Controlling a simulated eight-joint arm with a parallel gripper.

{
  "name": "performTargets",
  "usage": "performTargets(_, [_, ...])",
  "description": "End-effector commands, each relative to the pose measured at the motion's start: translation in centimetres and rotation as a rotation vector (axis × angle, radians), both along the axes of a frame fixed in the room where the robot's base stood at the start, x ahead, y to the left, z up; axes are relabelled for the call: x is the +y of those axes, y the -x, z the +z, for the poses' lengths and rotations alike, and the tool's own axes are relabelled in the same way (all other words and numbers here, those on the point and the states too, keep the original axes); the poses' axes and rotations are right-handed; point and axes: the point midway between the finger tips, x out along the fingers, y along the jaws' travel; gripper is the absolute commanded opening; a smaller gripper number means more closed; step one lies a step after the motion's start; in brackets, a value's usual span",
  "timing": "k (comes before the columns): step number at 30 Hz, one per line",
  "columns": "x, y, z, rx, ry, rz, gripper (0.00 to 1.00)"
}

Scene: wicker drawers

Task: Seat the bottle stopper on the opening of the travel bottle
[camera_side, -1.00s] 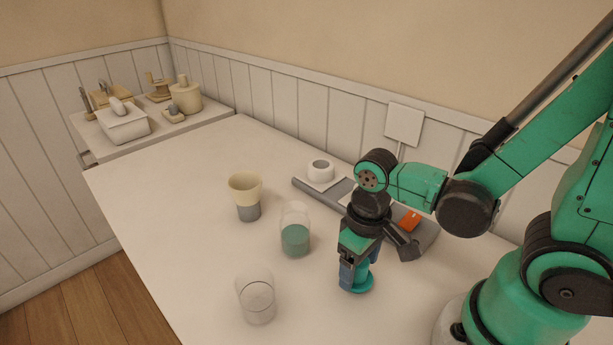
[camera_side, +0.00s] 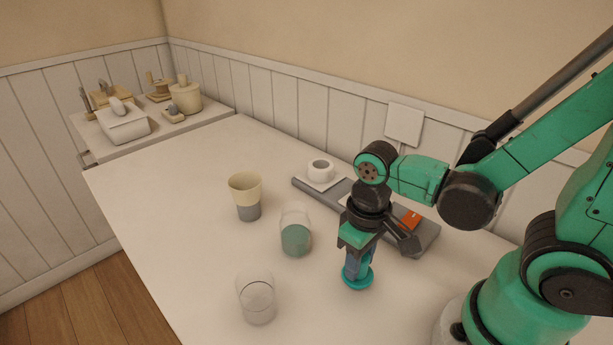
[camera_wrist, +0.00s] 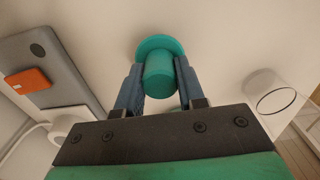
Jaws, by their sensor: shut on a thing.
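The bottle stopper is a teal plug with a wide round flange; it shows in the side view (camera_side: 357,283) and in the wrist view (camera_wrist: 159,76). My gripper (camera_side: 357,266) points down and is shut on the plug, with a blue finger on either side in the wrist view (camera_wrist: 160,68). The flange is at the far end, low over the table; I cannot tell whether it touches. A clear rounded vessel with teal contents (camera_side: 296,238) stands upright to the left of my gripper, apart from it. It may be the travel bottle, but I cannot tell for sure.
A clear glass vessel (camera_side: 256,300) stands front left, also at right in the wrist view (camera_wrist: 272,92). A cream-and-grey cup (camera_side: 246,197) stands farther back. A grey slab with an orange patch (camera_side: 411,220) and a white ring-shaped item (camera_side: 320,170) lie behind my gripper. The white table (camera_side: 190,240) is clear at left.

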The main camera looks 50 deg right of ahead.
Motion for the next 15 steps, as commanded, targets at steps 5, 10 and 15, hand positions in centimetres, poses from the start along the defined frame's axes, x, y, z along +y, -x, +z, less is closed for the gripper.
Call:
performTargets(5, [0.0,0.1,1.8,0.0,0.0,0.0,0.0])
performTargets(10, [0.0,0.2,4.5,0.0,0.0,0.0,0.0])
performTargets(15, [0.0,0.2,7.7,0.0,0.0,0.0,0.0])
